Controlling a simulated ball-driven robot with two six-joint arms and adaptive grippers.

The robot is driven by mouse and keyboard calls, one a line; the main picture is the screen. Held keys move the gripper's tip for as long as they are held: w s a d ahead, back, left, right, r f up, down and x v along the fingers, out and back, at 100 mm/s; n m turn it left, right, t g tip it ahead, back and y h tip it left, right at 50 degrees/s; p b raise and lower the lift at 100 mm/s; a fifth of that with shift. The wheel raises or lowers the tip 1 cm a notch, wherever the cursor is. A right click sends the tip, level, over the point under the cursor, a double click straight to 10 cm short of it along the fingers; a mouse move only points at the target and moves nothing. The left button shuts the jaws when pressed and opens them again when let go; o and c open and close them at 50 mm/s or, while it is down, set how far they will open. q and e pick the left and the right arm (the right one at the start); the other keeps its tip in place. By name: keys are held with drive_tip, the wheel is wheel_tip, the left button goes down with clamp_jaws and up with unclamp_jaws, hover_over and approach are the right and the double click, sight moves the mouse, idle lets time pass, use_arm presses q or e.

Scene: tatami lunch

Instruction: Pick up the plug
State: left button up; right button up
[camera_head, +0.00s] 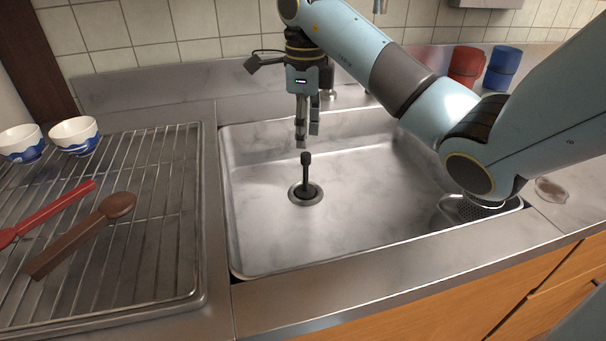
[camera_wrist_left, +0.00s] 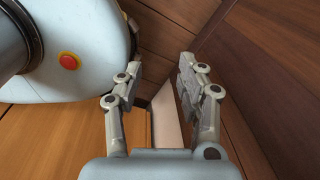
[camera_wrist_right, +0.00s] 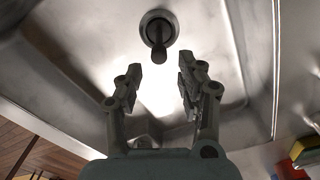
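The black plug (camera_head: 306,178) stands upright in the drain near the middle of the steel sink (camera_head: 352,215). Its knobbed stem points up. My right gripper (camera_head: 307,140) hangs over the sink, pointing down, with its fingertips near the top of the stem in the head view. In the right wrist view the plug (camera_wrist_right: 158,38) lies beyond the fingertips, apart from them. The right fingers (camera_wrist_right: 158,80) are spread with nothing between them. My left gripper (camera_wrist_left: 160,75) is open and empty, seen only in its own wrist view, facing wooden panels.
A wire drying rack (camera_head: 190,215) stands left of the sink with a red spoon (camera_head: 50,212), a brown spoon (camera_head: 85,232) and two bowls (camera_head: 75,136). Red (camera_head: 466,66) and blue (camera_head: 503,68) cups stand at the back right. A strainer (camera_head: 465,209) sits at the sink's right.

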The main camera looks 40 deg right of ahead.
sight(305, 153)
drive_tip(key=shift+f, duration=0.7)
wheel_tip(305, 153, down, 5)
drive_tip(key=shift+r+b, duration=0.2)
drive_tip(key=shift+b, duration=0.55)
wheel_tip(305, 153, down, 6)
drive_tip(key=shift+s, duration=0.15)
use_arm(q)
drive_tip(key=shift+w+f, duration=0.2)
drive_tip(key=shift+f, duration=1.05)
use_arm(e)
clamp_jaws()
drive_tip(key=shift+r, duration=0.1)
